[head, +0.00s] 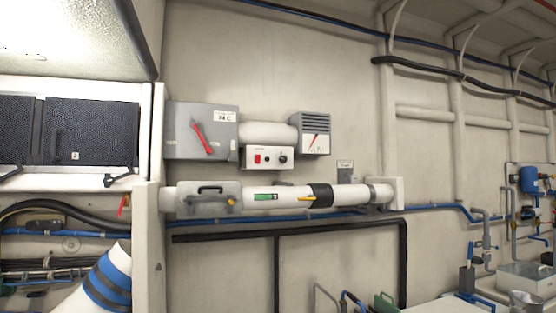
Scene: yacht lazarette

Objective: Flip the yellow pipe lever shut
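A thin yellow lever (306,198) sits on the white horizontal pipe (337,194) on the far wall, by a black band (322,194) near the pipe's right part. The lever looks roughly in line with the pipe, its free end pointing left. It is small in the head view, so its exact angle is hard to tell. Neither of my grippers is in view, and nothing touches the lever.
Above the pipe are a grey box (172,131) with a red handle and a control box (268,168) with a red switch. A black rail (340,229) runs below the pipe. A sink (526,279) stands far right.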

